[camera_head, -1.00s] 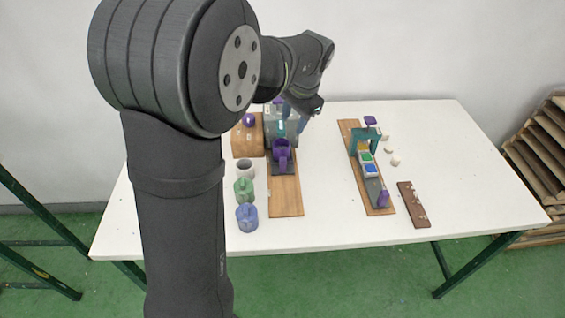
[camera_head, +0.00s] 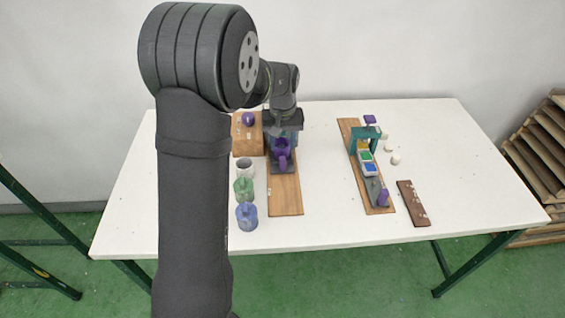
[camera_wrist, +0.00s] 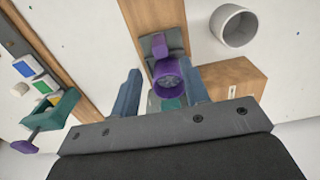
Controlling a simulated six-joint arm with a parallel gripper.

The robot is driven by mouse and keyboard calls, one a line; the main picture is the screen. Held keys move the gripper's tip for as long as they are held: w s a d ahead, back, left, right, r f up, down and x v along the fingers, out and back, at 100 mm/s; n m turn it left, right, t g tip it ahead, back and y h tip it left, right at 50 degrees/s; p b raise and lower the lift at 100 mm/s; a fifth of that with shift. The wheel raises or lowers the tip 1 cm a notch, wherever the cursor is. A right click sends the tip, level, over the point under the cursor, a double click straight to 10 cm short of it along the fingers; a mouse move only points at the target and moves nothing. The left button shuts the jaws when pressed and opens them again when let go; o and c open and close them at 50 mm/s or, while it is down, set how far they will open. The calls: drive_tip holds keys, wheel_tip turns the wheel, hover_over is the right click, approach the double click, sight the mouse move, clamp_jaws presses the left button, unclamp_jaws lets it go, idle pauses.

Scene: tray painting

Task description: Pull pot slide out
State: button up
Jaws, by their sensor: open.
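The pot slide (camera_head: 287,168) is a dark grey plate on a wooden board, with a purple pot (camera_head: 281,147) and an upright purple handle (camera_head: 283,161) on it. In the wrist view the purple pot (camera_wrist: 167,82) shows between the fingers, and the purple handle (camera_wrist: 158,44) lies just beyond the fingertips on the grey slide plate (camera_wrist: 174,36). My gripper (camera_head: 283,138) is over the pot end of the slide, pointing down. It is open and empty, with a blue finger on each side of the pot in the wrist view (camera_wrist: 162,72). Finger height above the slide is unclear.
Left of the board are a wooden box (camera_head: 243,140) with a purple knob, a grey cup (camera_head: 245,169), a green jug (camera_head: 243,190) and a blue jug (camera_head: 246,216). Right is a board with a teal arch (camera_head: 364,133) and paint blocks. The table between the boards is clear.

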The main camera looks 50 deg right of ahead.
sight(283, 158)
wheel_tip(283, 158, down, 9)
drive_tip(key=shift+f, duration=0.15)
clamp_jaws()
